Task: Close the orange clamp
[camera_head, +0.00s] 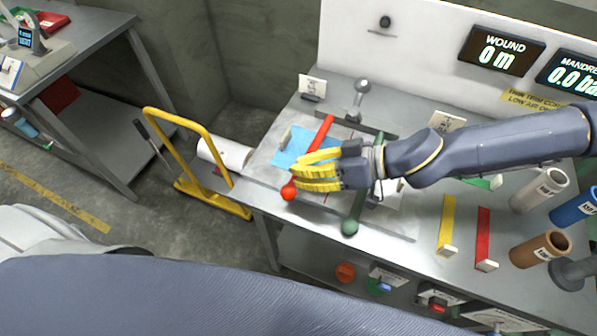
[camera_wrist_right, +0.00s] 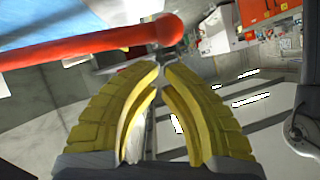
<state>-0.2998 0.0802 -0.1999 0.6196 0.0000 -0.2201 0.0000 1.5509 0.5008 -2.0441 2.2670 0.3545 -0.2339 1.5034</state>
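The orange clamp is a red-orange bar lever with a ball at its end (camera_head: 289,191). Its bar (camera_head: 322,133) slants up and away over a light blue sheet (camera_head: 291,150). My right gripper (camera_head: 300,172) has yellow fingers that cover the middle of the lever in the head view. In the right wrist view the lever (camera_wrist_right: 90,42) crosses the top, its ball just beyond the fingertips. The fingers (camera_wrist_right: 161,70) curve together, tips nearly meeting, with nothing between them. They look apart from the lever, but contact cannot be told. My left gripper is not in view.
A green lever with a ball end (camera_head: 349,228) stands right of the orange one. Yellow and red bars (camera_head: 446,224) and labelled rolls (camera_head: 541,249) lie further right. A yellow frame (camera_head: 188,122) and a white roll (camera_head: 226,153) are at the left.

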